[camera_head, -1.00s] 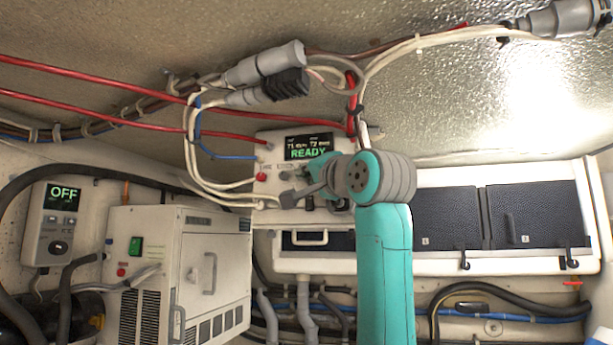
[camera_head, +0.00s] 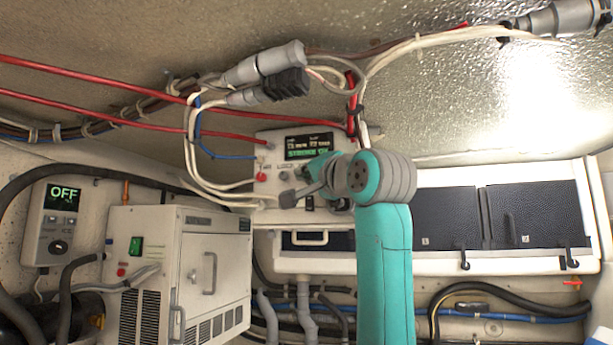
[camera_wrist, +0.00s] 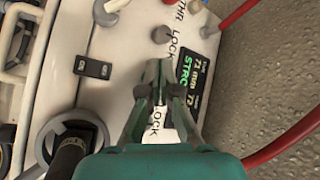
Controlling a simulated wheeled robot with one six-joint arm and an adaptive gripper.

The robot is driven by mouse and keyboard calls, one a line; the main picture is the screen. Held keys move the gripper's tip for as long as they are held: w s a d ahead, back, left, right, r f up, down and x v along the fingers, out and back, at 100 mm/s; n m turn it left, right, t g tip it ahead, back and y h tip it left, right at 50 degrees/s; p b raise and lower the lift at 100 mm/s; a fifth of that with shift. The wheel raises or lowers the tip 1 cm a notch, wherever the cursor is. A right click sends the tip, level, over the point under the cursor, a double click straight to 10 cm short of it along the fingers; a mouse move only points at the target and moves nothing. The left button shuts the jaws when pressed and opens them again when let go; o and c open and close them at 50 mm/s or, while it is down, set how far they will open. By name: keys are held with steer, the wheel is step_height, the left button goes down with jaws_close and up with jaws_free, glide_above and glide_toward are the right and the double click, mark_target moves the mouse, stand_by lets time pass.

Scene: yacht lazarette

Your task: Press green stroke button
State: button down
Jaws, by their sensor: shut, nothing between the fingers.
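The white control panel (camera_head: 262,192) hangs on the wall, its display (camera_head: 308,146) showing green text that appears to read "STROKE ON". In the wrist view the display (camera_wrist: 196,75) is right of my gripper, with "STRO" partly readable. My gripper (camera_wrist: 160,66) is shut and empty, its fingertips at the panel face between two LOCK labels. No green button shows; my gripper covers that part of the panel, and I cannot tell whether the tips touch it. In the head view my wrist hides much of the panel's right half.
A grey knob (camera_wrist: 162,34) sits just beyond the fingertips, and a black rocker switch (camera_wrist: 93,67) is to the left. A red button (camera_head: 262,177) is on the panel's left. Red cables (camera_head: 230,137) run close above.

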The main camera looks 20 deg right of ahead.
steer(key=shift+s+a, duration=0.25)
steer(key=shift+s, duration=0.15)
steer(key=s+a, duration=0.1)
steer(key=s, duration=0.1)
steer(key=s+a, duration=0.2)
stand_by(0.5)
stand_by(0.8)
